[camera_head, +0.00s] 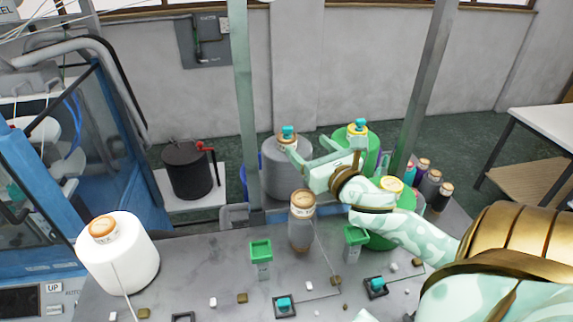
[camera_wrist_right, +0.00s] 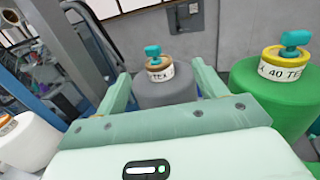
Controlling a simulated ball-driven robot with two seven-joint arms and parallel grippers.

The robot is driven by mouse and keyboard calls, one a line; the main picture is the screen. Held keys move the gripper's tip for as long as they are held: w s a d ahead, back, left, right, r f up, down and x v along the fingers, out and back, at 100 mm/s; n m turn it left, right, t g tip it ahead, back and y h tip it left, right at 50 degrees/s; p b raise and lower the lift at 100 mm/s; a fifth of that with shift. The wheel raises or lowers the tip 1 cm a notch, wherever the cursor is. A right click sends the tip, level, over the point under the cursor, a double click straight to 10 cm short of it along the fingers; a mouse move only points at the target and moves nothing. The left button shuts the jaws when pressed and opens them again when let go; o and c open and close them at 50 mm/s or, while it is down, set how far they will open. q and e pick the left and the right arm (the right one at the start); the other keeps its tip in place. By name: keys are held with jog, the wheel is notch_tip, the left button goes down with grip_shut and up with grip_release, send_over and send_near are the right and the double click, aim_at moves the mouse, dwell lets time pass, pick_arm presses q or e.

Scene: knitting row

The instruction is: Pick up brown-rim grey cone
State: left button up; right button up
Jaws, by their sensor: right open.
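A large grey cone (camera_head: 289,178) with a brown rim, a white label and a teal knob on top stands behind the grey table. In the right wrist view this grey cone (camera_wrist_right: 166,94) appears between the two fingers, beyond the palm. My right gripper (camera_head: 308,150) is open and empty, with its fingers pointing left toward the cone's upper part. In the head view one finger overlaps the cone's right side; I cannot tell whether it touches. A smaller grey cone (camera_head: 301,232) with a brown top stands nearer, on the table. My left gripper is not in view.
Green cones (camera_head: 362,143) with yellow rims stand right of the large grey cone, close to my right arm. A white cone (camera_head: 118,255) is at the left. A metal post (camera_head: 246,110) rises just left of the grey cone. Green-topped posts (camera_head: 261,251) and small blocks occupy the table front.

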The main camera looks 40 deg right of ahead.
aim_at(290, 138)
jog(key=w, duration=0.2)
jog(key=w+p, duration=0.1)
jog(key=w, duration=0.1)
jog(key=w+f, duration=0.1)
jog(key=w, duration=0.2)
jog(key=shift+w+d, duration=0.1)
jog(key=shift+d, duration=0.2)
jog(key=shift+s, duration=0.2)
jog(key=shift+c, duration=0.6)
jog(key=c, duration=0.5)
grip_shut()
